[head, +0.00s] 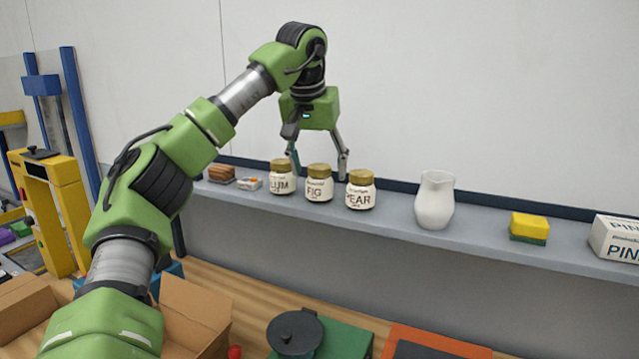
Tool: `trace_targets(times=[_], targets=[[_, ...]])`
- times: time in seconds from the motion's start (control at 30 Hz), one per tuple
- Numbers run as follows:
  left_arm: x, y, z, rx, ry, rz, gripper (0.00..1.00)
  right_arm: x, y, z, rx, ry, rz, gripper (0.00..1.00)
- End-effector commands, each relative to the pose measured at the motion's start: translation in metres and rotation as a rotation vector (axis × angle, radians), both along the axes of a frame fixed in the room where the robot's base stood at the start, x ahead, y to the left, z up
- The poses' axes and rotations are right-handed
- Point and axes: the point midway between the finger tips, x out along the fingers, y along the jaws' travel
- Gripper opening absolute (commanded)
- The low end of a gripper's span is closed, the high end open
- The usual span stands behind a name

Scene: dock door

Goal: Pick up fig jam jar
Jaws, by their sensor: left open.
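The fig jam jar (319,187) stands upright on the grey shelf, with a gold lid and a white label reading FIG. It is between the plum jar (282,180) on its left and the pear jar (361,193) on its right, both gold-lidded. My left gripper (319,174) is open and empty, pointing down from above the jars. Its fingers are spread to either side of the fig jar's lid in the picture, and seem to be behind the row; the exact depth is hard to tell. My right gripper is not in view.
On the shelf (390,218) stand a white pitcher (434,200), a yellow-green sponge (528,228) and a white box (617,238) to the right. A brown item (221,173) and a small packet (249,183) lie left. Below are an open cardboard box (197,312) and a dark pan (295,333).

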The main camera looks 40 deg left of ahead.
Motion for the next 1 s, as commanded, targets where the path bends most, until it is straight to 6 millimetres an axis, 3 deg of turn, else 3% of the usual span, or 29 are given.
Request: trace_targets(times=[0.4, 0.7, 0.77, 0.9, 1.0], targets=[[0.014, 0.012, -0.045, 0.000, 0.002, 0.000, 0.61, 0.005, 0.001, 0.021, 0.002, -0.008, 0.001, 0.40], [0.016, 0.012, -0.051, 0.000, -0.001, 0.000, 0.61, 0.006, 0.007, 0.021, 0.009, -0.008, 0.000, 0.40], [0.016, 0.012, -0.051, 0.000, -0.001, 0.000, 0.48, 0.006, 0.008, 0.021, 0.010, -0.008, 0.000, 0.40], [0.016, 0.012, -0.051, 0.000, -0.001, 0.000, 0.11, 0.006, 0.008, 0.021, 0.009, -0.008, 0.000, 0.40], [0.017, 0.012, -0.050, 0.000, -0.004, -0.001, 0.11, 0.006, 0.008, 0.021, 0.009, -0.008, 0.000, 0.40]])
